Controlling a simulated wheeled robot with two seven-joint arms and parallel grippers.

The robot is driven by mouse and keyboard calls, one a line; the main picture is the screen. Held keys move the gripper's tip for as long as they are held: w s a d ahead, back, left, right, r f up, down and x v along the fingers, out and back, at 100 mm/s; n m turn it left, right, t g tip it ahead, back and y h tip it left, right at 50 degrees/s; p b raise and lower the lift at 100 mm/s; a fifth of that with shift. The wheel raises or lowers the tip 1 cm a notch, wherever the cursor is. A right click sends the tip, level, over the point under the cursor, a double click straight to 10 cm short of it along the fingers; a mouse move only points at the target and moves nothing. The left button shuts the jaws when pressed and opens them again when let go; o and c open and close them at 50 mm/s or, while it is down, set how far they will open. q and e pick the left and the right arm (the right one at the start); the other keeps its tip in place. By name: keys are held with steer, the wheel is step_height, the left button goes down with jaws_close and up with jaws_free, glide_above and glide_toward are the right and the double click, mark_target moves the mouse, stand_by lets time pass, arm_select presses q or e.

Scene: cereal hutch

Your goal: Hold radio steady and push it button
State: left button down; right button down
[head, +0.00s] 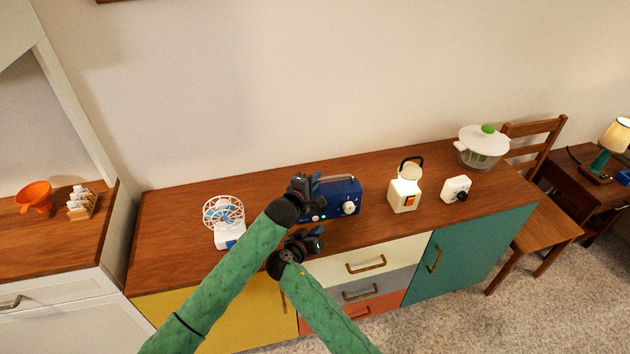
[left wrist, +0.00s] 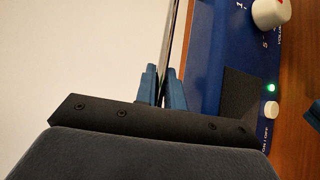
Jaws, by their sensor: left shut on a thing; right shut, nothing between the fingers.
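The blue radio (head: 350,190) stands on the wooden cabinet top, with a white knob on its front. My left gripper (head: 312,186) is above the radio's left part, shut on its carrying handle; the left wrist view shows the thin metal bar between its blue fingers (left wrist: 161,88). That view also shows the radio front (left wrist: 228,40), a white volume knob (left wrist: 270,12), a lit green light (left wrist: 271,88) and a white on/off button (left wrist: 270,110). My right gripper (head: 316,240) is shut and empty, low in front of the radio, apart from the button.
A small white fan (head: 226,226) stands left of the radio. A lantern (head: 404,193), a white cube-shaped device (head: 455,189) and a salad spinner (head: 483,148) stand to the right. The cabinet's front edge runs below my grippers.

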arm_select(q)
steer(key=shift+f, duration=0.15)
arm_select(e)
steer(key=shift+w+a, duration=0.2)
steer(key=shift+w, duration=0.55)
steer(key=shift+w+a, duration=0.1)
steer(key=shift+w, duration=0.05)
stand_by(1.4)
steer(key=shift+w, duration=0.25)
arm_select(q)
steer(key=shift+s+r, duration=0.15)
steer(key=shift+r, duration=0.05)
arm_select(e)
steer(key=shift+w+r, duration=0.15)
stand_by(0.4)
arm_select(q)
steer(key=shift+w+f, duration=0.15)
steer(key=shift+w, duration=0.1)
arm_select(e)
steer(key=shift+s, duration=0.25)
arm_select(q)
steer(key=shift+s, duration=0.1)
arm_select(e)
steer(key=shift+s, duration=0.15)
steer(key=shift+s+d, duration=0.3)
steer(key=shift+s, duration=0.65)
steer(key=shift+s+d, duration=0.25)
steer(key=shift+s, duration=0.7)
steer(key=shift+s+d, duration=0.3)
steer(key=shift+s, duration=0.65)
